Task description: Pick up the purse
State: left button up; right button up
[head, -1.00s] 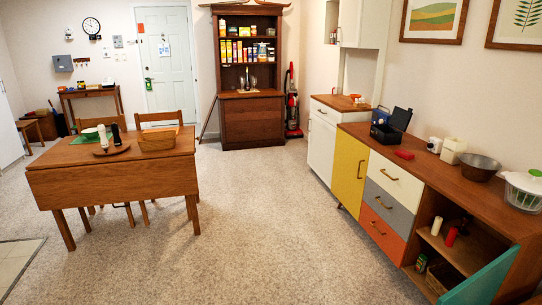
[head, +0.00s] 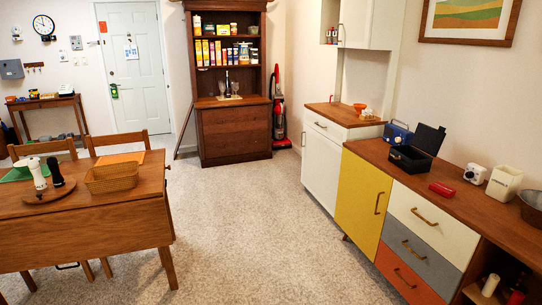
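I cannot clearly make out a purse. A small flat red item (head: 442,189) lies on the long wooden sideboard top at the right, and it is too small to tell if it is the purse. Neither of my grippers is in view.
The long sideboard (head: 376,152) runs along the right wall, with an open black box (head: 411,158) and a white container (head: 503,183) on top. A wooden table (head: 100,222) stands at the left. A hutch (head: 236,137) stands at the back. The carpet (head: 262,225) between is clear.

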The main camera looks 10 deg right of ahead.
aim_at(437, 187)
jog(key=i+l+z, duration=0.1)
jog(key=i+z, duration=0.75)
jog(key=i+j+z, duration=0.15)
jog(key=i+z, duration=0.25)
jog(key=k, duration=0.1)
